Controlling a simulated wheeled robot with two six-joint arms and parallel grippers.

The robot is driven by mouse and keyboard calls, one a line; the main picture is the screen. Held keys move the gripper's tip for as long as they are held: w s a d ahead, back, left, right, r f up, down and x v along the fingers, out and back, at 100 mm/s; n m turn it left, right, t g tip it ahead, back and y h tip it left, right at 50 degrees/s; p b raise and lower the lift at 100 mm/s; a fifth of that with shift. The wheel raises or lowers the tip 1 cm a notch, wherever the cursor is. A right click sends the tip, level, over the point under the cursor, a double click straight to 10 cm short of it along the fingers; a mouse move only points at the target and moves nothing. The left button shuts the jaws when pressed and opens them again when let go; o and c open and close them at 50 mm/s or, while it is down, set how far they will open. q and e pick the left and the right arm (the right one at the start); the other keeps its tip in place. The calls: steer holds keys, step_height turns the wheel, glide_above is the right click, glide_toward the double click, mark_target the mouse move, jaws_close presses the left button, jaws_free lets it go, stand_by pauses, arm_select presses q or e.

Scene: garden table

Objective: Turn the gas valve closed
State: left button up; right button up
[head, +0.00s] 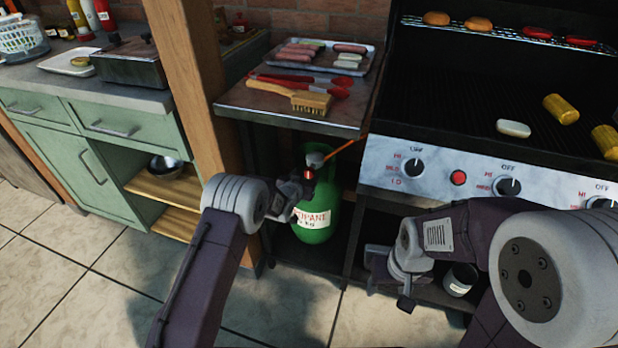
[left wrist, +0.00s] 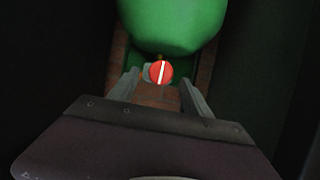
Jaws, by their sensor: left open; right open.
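A green propane bottle (head: 318,225) stands in the cupboard under the side shelf, a grey regulator (head: 315,159) and an orange hose at its top. Its red valve knob (head: 308,174) shows just beyond my left gripper (head: 300,187). In the left wrist view the round red knob (left wrist: 161,72) has a white stripe, nearly upright and leaning slightly right. The open fingers of my left gripper (left wrist: 159,80) stand either side of it, with gaps showing; contact is not visible. The green bottle (left wrist: 168,25) fills the top of that view. My right gripper (head: 388,282) is open and empty before the grill's lower shelf.
The wooden post (head: 192,80) and cupboard sides bound the space left of the bottle. The side shelf (head: 240,108) above it bears a brush, red tongs and a food tray. The grill's knob panel (head: 385,175) lies to the right. A can (head: 460,280) stands low behind my right arm.

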mark_target(308, 173)
arm_select(q)
steer(key=b+x, duration=0.1)
steer(key=x, duration=0.3)
steer(key=shift+w, duration=0.1)
jaws_close()
